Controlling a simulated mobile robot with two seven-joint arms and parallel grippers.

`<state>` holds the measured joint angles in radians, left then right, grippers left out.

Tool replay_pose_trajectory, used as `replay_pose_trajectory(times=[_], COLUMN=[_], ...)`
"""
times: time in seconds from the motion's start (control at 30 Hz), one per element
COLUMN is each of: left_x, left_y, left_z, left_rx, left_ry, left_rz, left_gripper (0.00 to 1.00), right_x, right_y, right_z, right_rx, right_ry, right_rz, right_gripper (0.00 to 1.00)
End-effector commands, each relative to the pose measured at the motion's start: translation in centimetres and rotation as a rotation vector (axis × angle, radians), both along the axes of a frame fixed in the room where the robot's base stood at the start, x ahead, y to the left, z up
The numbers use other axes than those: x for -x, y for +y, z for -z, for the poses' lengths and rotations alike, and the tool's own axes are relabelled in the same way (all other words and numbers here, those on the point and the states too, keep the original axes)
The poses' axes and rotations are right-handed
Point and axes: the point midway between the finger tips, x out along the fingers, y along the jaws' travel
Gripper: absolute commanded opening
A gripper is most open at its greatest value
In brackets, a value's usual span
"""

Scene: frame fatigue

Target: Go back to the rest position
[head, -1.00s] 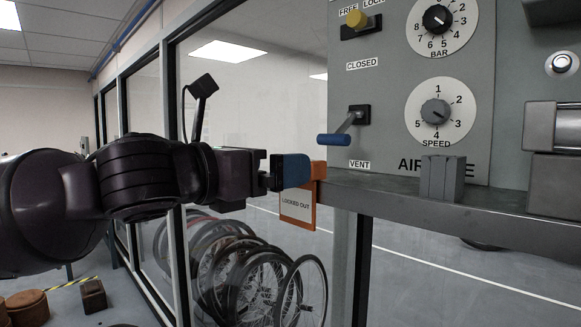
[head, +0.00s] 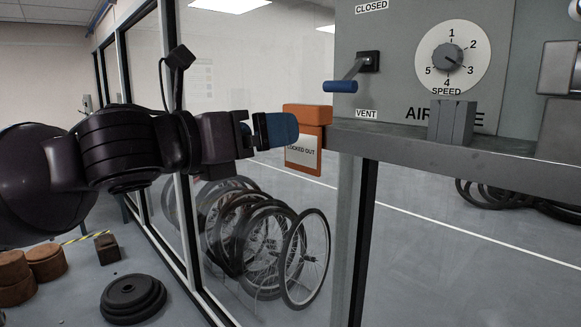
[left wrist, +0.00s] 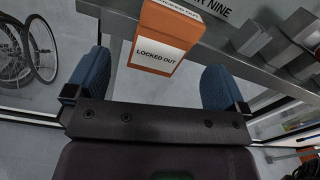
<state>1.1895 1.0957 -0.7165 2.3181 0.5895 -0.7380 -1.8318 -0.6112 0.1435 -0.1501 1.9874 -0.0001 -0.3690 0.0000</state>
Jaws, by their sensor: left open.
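My left gripper (head: 272,131) is in the head view, left of an orange box with a white "LOCKED OUT" label (head: 307,137) on the edge of the grey machine shelf. In the left wrist view the gripper (left wrist: 158,88) has its two blue fingers wide apart with nothing between them. The orange box (left wrist: 163,35) lies beyond the fingertips there, apart from them. In the head view the near finger hides part of the box's left side. My right gripper is in neither view.
The grey panel (head: 405,75) carries a blue-handled lever (head: 341,86) pointing to the left and a speed dial (head: 447,57). A grey block (head: 452,122) stands on the shelf (head: 430,142). Several wheels (head: 262,245) stand behind the glass. Black discs (head: 133,298) lie on the floor.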

Motion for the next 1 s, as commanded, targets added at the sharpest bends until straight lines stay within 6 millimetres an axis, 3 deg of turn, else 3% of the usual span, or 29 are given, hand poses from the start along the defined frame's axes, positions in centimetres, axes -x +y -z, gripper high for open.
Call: replay_pose_trajectory(times=[0.03,0.5,0.77,1.0], left_x=[-0.7,-4.5,-5.1,-4.1], left_y=[0.0,2.1,4.7,7.9], left_z=[1.7,14.9,23.3,31.8], left_rx=[0.053,0.639,0.990,1.333], left_ry=[0.065,0.627,0.904,1.117], left_rz=[0.003,-0.051,-0.140,-0.261], left_gripper=[1.00,1.00,1.00,1.00], right_x=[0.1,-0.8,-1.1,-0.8], right_y=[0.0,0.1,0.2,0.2], right_z=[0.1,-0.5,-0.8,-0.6], right_rx=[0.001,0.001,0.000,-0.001], right_ry=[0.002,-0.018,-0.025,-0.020], right_rz=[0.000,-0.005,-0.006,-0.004], right_gripper=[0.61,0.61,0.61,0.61])
